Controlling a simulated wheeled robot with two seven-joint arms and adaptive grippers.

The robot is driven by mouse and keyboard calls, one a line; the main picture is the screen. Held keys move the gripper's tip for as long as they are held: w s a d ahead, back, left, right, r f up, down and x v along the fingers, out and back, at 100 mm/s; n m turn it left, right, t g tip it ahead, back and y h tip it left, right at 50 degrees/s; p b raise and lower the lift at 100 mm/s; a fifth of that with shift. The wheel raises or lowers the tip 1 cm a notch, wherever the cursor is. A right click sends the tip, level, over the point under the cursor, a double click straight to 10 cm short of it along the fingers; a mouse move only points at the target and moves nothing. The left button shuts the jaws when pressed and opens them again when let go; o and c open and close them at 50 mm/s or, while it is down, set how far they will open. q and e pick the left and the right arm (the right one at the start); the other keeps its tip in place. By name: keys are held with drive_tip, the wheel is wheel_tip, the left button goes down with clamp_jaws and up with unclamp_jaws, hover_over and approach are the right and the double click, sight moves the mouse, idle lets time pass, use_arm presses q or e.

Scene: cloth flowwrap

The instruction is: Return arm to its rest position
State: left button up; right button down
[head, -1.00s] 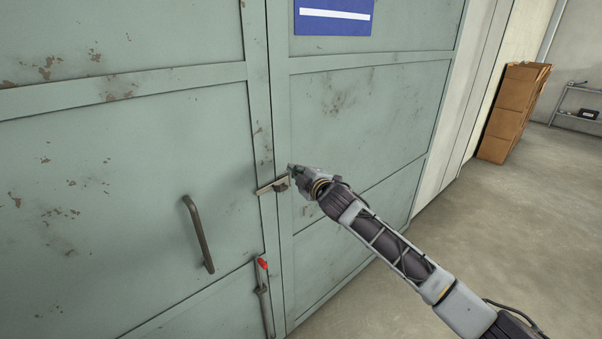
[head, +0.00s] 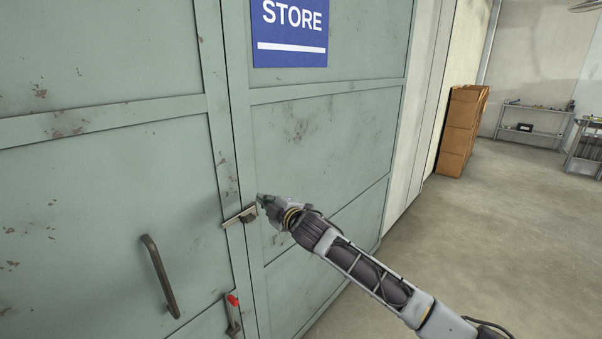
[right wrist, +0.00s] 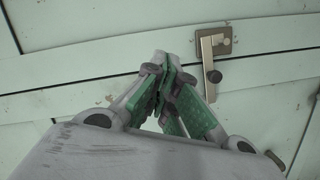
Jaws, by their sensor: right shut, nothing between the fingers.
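My right gripper (head: 262,199) is shut and empty in front of the green metal doors (head: 325,140). In the right wrist view the fingertips of the right gripper (right wrist: 168,68) meet, with green pads showing and nothing between them. A metal latch or lever handle (head: 240,217) sits at the door seam, beside the gripper in the head view. In the right wrist view the lever handle (right wrist: 212,58) is to the right of the fingertips, with a visible gap. My right arm reaches in from the lower right. My left gripper is not in view.
A dark pull handle (head: 160,275) is on the left door. A red-tipped lever (head: 233,302) is low near the seam. A blue STORE sign (head: 290,32) is on the right door. Cardboard boxes (head: 461,132) and shelves (head: 533,128) stand farther back. The floor at right is clear.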

drive_tip(key=w+d+f+m+t+h, duration=0.35)
drive_tip(key=w+d+m, duration=0.35)
drive_tip(key=w+d, duration=0.6)
drive_tip(key=w+d+f+m+h, duration=0.2)
drive_tip(key=w+d+f+m, duration=0.1)
drive_tip(key=d+f, duration=0.55)
drive_tip(key=s+d+f+m+g+h, duration=0.1)
drive_tip(key=s+d+f+m+g, duration=0.3)
drive_tip(key=f, duration=0.7)
drive_tip(key=s+d+f+t+h, duration=0.1)
drive_tip(key=s+d+f+h, duration=0.15)
drive_tip(key=d+f, duration=0.65)
drive_tip(key=s+d+f+m+g+h, duration=0.15)
drive_tip(key=s+f, duration=0.25)
drive_tip(key=f, duration=1)
drive_tip(key=s+d+f+m+g+b, duration=0.1)
drive_tip(key=s+d+f+g, duration=0.2)
drive_tip(key=s+f, duration=1.15)
drive_tip(key=s+d+f+m+g, duration=0.2)
drive_tip(key=s+d+f+g, duration=0.15)
drive_tip(key=s+f, duration=1.1)
drive_tip(key=s+f+g, duration=0.2)
drive_tip(key=s+f, duration=0.3)
drive_tip(key=s, duration=1.5)
drive_tip(key=s+f+g+b, duration=0.1)
drive_tip(key=s+f, duration=0.4)
drive_tip(key=s, duration=1.6)
drive_tip(key=shift+d+f+g+h, duration=0.2)
drive_tip(key=shift+g+h, duration=0.15)
drive_tip(key=shift+g, duration=0.3)
